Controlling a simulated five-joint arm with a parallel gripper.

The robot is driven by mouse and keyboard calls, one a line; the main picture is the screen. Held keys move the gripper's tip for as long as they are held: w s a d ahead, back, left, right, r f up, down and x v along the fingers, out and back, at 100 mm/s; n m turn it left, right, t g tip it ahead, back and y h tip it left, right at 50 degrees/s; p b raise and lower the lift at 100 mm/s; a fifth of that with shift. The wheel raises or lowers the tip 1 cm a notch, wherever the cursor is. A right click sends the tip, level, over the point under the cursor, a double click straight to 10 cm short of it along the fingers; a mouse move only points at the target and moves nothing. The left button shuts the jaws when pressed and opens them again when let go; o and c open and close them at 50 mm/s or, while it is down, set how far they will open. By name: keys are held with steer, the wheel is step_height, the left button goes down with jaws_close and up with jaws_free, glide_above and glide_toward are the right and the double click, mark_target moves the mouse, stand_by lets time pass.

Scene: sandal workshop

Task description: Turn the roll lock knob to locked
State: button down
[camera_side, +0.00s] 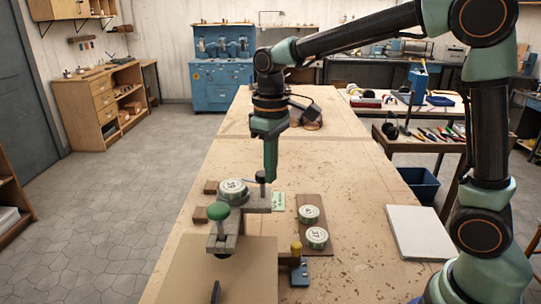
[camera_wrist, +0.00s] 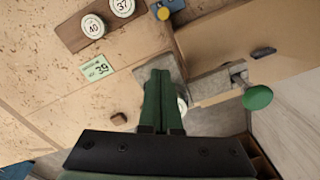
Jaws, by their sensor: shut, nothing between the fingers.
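My gripper (camera_side: 270,181) is shut and empty, pointing down over the grey metal fixture (camera_side: 257,203). In the wrist view its green fingers (camera_wrist: 160,73) are closed together above the grey fixture (camera_wrist: 205,88). A small black knob on a thin upright stem (camera_side: 261,177) stands right beside the fingertips in the side view; I cannot tell whether they touch. In the wrist view that knob is hidden. No lock marking is readable, so I cannot tell the lock's position.
Two more discs (camera_side: 309,214) lie on a brown board (camera_side: 312,200). A green card (camera_wrist: 97,68) reads 39. A yellow-topped blue part (camera_side: 299,272) stands near a tan panel (camera_side: 232,262). The far bench top is mostly clear.

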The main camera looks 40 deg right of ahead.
steer(key=shift+w+d, duration=0.2)
steer(key=shift+d, duration=0.15)
stand_by(0.3)
step_height(320, 180, up, 6)
steer(key=shift+s+d, duration=0.15)
steer(key=shift+s, duration=0.3)
stand_by(0.5)
steer(key=shift+s, duration=0.1)
steer(key=s+d+f+m+t, duration=0.3)
steer(key=s+d+t, duration=0.1)
steer(key=s, duration=0.6)
steer(key=shift+s+d+t, duration=0.25)
steer(key=shift+d+t, duration=0.15)
steer(key=shift+t, duration=0.4)
